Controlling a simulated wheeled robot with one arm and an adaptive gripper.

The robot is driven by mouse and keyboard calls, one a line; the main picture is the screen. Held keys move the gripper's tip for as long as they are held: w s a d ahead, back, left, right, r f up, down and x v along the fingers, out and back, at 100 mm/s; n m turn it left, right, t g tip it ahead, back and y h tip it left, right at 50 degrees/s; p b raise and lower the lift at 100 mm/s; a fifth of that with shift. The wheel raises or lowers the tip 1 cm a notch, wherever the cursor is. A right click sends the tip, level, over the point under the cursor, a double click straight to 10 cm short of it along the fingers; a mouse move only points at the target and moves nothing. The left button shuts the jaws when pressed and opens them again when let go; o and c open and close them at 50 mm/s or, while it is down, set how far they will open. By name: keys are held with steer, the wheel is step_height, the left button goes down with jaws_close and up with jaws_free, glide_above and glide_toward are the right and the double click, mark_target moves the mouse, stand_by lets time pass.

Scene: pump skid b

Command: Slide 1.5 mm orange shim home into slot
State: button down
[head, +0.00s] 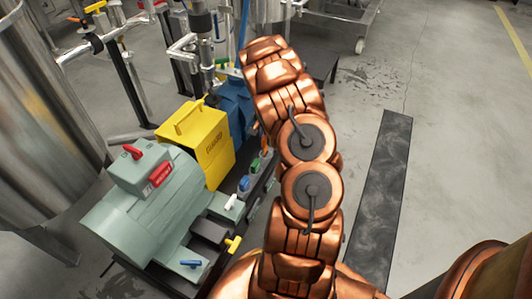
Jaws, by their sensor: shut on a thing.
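My copper arm rises through the middle of the head view and covers part of the skid's right side. My gripper is hidden behind it, and no fingertips show. I cannot see the orange shim or its slot. The pale green motor (150,205) sits on the dark skid base at the lower left. Small coloured tabs show along its near side: a yellow one (233,244), a blue one (190,263) and a white one (230,202). Further back by the arm are another blue tab (244,184) and a green one (255,165).
A yellow guard (205,145) stands behind the motor, with a blue pump (234,105) beyond it. A red tag (160,174) is on the motor's box. A large steel tank (45,110) fills the left. A dark strip (382,205) lies on open floor at right.

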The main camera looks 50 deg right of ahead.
mark_target(266, 147)
steer(key=shift+f+b, duration=0.3)
steer(key=shift+f, duration=2.55)
stand_by(0.7)
steer(key=c, duration=1)
jaws_free()
steer(key=shift+r+p, duration=1.3)
steer(key=shift+r, duration=3.25)
